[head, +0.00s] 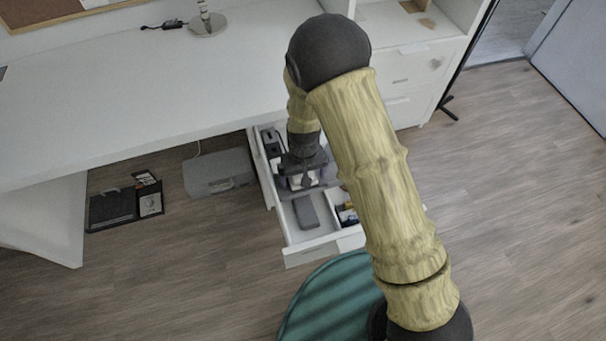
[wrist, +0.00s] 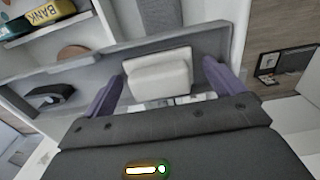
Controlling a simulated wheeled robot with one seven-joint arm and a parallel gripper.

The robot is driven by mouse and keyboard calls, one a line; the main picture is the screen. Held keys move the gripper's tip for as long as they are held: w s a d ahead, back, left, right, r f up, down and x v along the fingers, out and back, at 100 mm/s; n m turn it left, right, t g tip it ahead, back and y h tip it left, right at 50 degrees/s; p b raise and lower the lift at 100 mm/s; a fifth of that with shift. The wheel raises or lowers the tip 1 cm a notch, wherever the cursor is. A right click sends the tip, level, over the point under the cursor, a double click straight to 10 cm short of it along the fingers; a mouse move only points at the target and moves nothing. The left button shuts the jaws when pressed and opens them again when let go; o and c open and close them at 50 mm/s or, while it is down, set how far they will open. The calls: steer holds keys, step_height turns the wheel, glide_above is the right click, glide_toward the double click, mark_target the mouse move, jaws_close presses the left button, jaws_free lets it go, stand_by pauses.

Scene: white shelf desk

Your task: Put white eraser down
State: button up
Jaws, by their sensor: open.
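The white eraser (wrist: 160,76) shows in the wrist view as a pale block between the two purple fingers of my gripper (wrist: 163,84). The fingers stand apart, with a visible gap on each side of the block. In the head view my gripper (head: 303,182) is over the open white drawer (head: 312,250), pointing down into it. A small pale patch shows between the fingers there, but the arm hides most of it. I cannot tell exactly what the eraser rests on.
A grey case (head: 306,212) lies in the drawer's front compartment. A divider separates it from small coloured boxes (head: 347,213) at the right. The white desk top (head: 150,95) is above and behind. A teal striped seat (head: 325,300) stands close before the drawer.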

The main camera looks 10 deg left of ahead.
step_height(320, 180, up, 12)
steer(key=p, duration=0.1)
steer(key=shift+p, duration=0.35)
stand_by(0.8)
steer(key=s+d+r+m+t, duration=0.1)
steer(key=d+r, duration=0.3)
steer(key=d, duration=0.5)
steer(key=s+d+r+m, duration=0.3)
steer(key=d, duration=0.6)
steer(key=s+d+r+m+t, duration=0.1)
steer(key=d+r, duration=0.3)
steer(key=d, duration=0.5)
steer(key=shift+s+r+m+t, duration=0.3)
steer(key=shift+s+r+m, duration=0.05)
steer(key=shift+s+m, duration=0.35)
steer(key=shift+c, duration=0.4)
